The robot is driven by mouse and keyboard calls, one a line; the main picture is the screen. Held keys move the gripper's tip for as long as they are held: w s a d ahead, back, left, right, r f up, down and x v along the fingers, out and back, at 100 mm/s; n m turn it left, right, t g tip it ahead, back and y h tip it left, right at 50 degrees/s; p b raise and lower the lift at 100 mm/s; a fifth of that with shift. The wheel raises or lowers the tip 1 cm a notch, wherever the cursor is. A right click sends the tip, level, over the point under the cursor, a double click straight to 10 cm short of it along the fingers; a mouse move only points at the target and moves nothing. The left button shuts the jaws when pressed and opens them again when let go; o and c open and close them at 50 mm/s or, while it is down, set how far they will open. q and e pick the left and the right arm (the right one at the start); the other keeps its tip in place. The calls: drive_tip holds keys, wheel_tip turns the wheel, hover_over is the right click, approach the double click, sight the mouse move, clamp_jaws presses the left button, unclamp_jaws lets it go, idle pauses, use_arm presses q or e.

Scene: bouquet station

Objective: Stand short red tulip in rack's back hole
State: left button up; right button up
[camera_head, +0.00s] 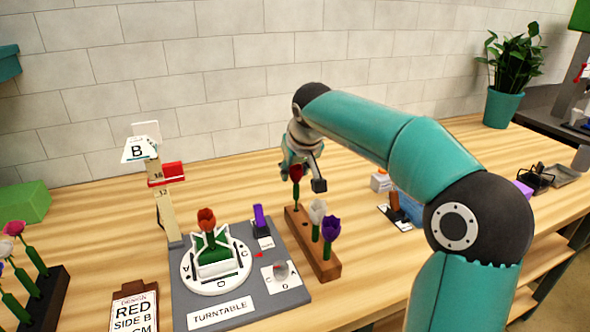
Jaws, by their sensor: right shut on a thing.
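A dark red tulip (296,172) stands upright at the back end of the wooden rack (325,268). Its green stem reaches down to the rack's back end; whether it is seated in the hole is too small to tell. My right gripper (303,176) is around the flower from above, shut on the red tulip; its fingers partly cover it. A white tulip (317,210) stands in the rack's middle and a purple tulip (330,228) near its front. My left gripper is not in view.
Left of the rack is a grey board with a white turntable (187,276) holding an orange-red flower (206,219). A sign (135,308) stands in front. A dark rack (52,300) with tulips is at far left. Small tools (396,210) lie right of the rack.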

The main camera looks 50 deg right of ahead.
sight(299, 168)
drive_tip(key=shift+f+b, duration=0.8)
drive_tip(key=shift+f, duration=0.25)
idle(1.9)
idle(0.6)
drive_tip(key=o, duration=0.8)
drive_tip(key=shift+r, duration=0.1)
drive_tip(key=shift+p+v, duration=1.55)
drive_tip(key=shift+v, duration=1.65)
drive_tip(key=shift+o, duration=0.2)
drive_tip(key=shift+s, duration=0.1)
drive_tip(key=o, duration=0.5)
